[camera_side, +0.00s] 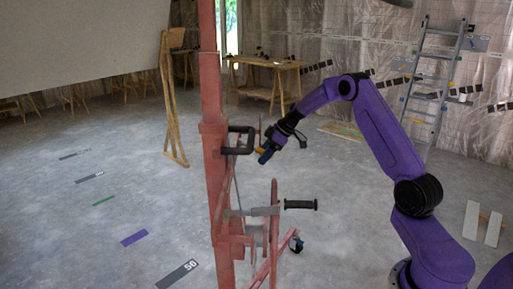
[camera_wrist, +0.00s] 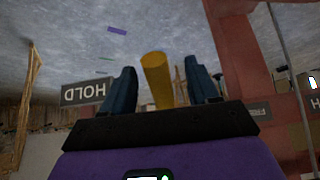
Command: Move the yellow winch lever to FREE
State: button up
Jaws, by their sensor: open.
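The yellow winch lever (camera_wrist: 155,76) stands between the two dark blue fingers of my gripper (camera_wrist: 161,88) in the wrist view. The fingers are open, with a gap on both sides of the lever. In the side view my gripper (camera_side: 266,155) is at the red winch post (camera_side: 214,170), and a small bit of the yellow lever (camera_side: 259,151) shows beside it. A smaller label (camera_wrist: 262,111) right of the fingers is too small to read surely.
A black handle (camera_side: 240,140) juts from the post just left of my gripper. A crank with a black grip (camera_side: 301,204) sticks out below. Red struts (camera_side: 273,235) rise beneath it. A ladder (camera_side: 431,85) and trestle table (camera_side: 268,77) stand far back. The floor left is mostly clear.

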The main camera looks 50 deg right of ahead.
grip_shut()
jog(key=shift+r, duration=0.15)
jog(key=shift+v, duration=0.75)
jog(key=shift+r, duration=0.15)
jog(key=shift+s+d+r, duration=0.2)
jog(key=shift+r, duration=0.5)
